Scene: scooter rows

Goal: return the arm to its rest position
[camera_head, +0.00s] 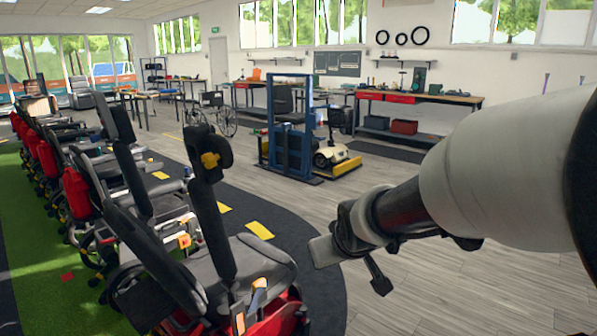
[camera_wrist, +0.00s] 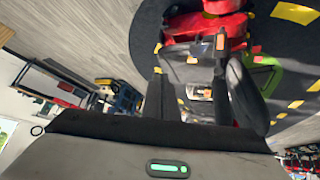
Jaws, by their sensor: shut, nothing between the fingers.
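My arm (camera_head: 490,175) reaches in from the right side of the head view, a white link and then a dark wrist. My gripper (camera_head: 326,250) is at its end, pointing down and left above the grey floor. It is shut, and I see nothing held in it. It hangs in the air to the right of the nearest scooter seat (camera_head: 258,258), apart from it in the picture. In the wrist view, a grey housing with a green light (camera_wrist: 168,168) fills the bottom; I cannot make out the fingertips there.
A row of scooters with red parts (camera_head: 75,190) stands along the left on green flooring. A blue lift frame (camera_head: 289,150) with a scooter is mid-room. A workbench (camera_head: 420,97) with red drawers is along the back wall.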

